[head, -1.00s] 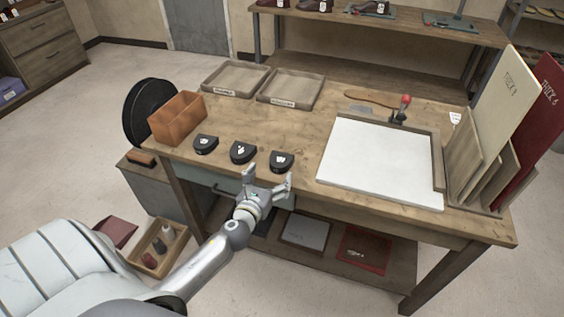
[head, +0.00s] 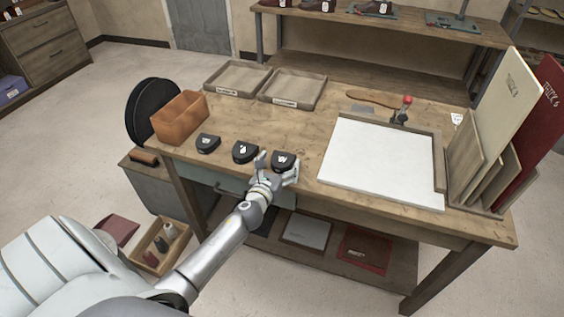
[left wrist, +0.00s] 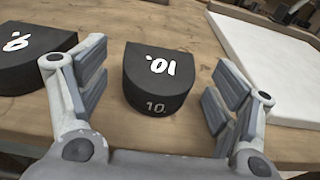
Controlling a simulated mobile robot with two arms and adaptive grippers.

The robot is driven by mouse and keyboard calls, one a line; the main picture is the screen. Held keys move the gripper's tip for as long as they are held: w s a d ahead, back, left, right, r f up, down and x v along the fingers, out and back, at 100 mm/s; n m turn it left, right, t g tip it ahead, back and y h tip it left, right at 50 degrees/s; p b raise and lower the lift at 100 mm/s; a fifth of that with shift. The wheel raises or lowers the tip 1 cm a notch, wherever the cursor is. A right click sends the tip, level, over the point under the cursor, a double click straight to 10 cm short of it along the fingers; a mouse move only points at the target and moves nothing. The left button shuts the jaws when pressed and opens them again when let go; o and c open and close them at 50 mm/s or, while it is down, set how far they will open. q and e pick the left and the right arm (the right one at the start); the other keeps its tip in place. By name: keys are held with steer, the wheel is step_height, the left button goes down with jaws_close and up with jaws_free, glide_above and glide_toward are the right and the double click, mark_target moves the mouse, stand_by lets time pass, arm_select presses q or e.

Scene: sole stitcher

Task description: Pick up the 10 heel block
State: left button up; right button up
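The 10 heel block (left wrist: 158,78) is a black D-shaped block marked "10." on its top and front. In the left wrist view it sits on the bench between the two open fingers of my left gripper (left wrist: 155,95), with gaps on both sides. In the head view the 10 block (head: 284,160) is the rightmost of three heel blocks, near the bench's front edge. My left gripper (head: 276,170) is open just in front of it and partly covers it. My right gripper is not in view.
The middle heel block (head: 244,151) and the left one (head: 208,143) stand left of it on the bench (head: 330,112). A white board (head: 380,162) lies to the right. An orange-brown box (head: 180,117) and two trays (head: 237,78) are behind and left.

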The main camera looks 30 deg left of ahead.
arm_select(q)
steer(key=c, duration=1)
steer(key=shift+o, duration=0.2)
